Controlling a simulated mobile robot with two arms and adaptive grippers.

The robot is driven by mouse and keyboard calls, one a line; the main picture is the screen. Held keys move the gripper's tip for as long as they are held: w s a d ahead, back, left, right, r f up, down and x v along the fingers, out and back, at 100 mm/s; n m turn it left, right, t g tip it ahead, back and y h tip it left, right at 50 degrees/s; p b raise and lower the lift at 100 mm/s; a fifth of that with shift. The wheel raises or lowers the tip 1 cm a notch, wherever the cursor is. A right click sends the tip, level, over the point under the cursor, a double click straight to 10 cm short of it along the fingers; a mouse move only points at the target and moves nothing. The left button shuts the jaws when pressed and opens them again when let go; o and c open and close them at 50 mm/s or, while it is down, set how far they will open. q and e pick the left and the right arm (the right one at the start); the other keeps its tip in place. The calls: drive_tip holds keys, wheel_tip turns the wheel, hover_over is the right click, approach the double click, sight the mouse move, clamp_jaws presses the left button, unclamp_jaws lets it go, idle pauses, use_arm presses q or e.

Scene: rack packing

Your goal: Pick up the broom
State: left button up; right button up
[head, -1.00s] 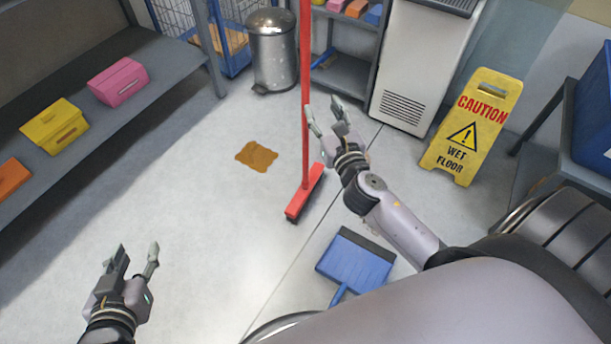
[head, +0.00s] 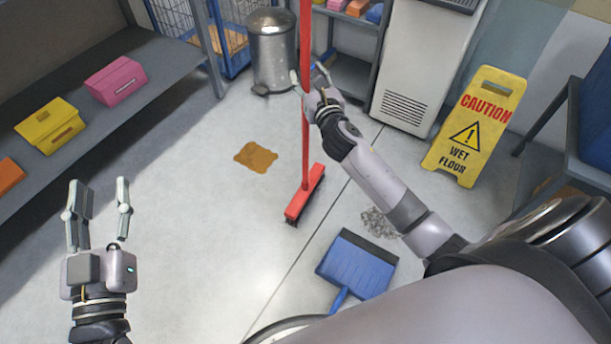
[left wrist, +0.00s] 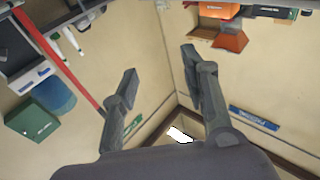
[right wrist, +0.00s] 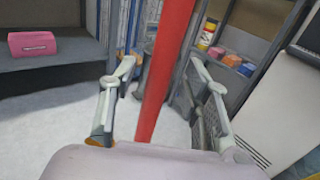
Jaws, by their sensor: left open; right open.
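The broom (head: 305,120) stands upright on the floor in the head view, with a long red handle and a red head (head: 304,194). My right gripper (head: 308,80) is open at the handle, its fingers on either side of it in the picture. In the right wrist view the red handle (right wrist: 164,70) rises between the open fingers (right wrist: 165,75); I cannot tell whether they touch it. My left gripper (head: 100,190) is open and empty at the lower left, well apart from the broom. The left wrist view shows its open fingers (left wrist: 160,70) with nothing between them.
A blue dustpan (head: 357,265) lies on the floor beside a grey debris patch (head: 380,222). A brown spill (head: 256,157) is left of the broom. A yellow caution sign (head: 475,125) stands right. A metal bin (head: 272,50) stands behind. A grey shelf (head: 110,60) runs along the left.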

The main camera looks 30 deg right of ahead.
drive_tip(key=shift+w+d, duration=0.15)
drive_tip(key=shift+w, duration=0.95)
use_arm(q)
drive_tip(key=r+t, duration=0.1)
drive_tip(key=r+h, duration=0.1)
drive_tip(key=r, duration=0.1)
drive_tip(key=shift+s+d+t, duration=0.1)
drive_tip(key=shift+s+t, duration=0.3)
use_arm(e)
drive_tip(key=shift+c, duration=0.6)
clamp_jaws()
drive_tip(key=shift+r, duration=0.1)
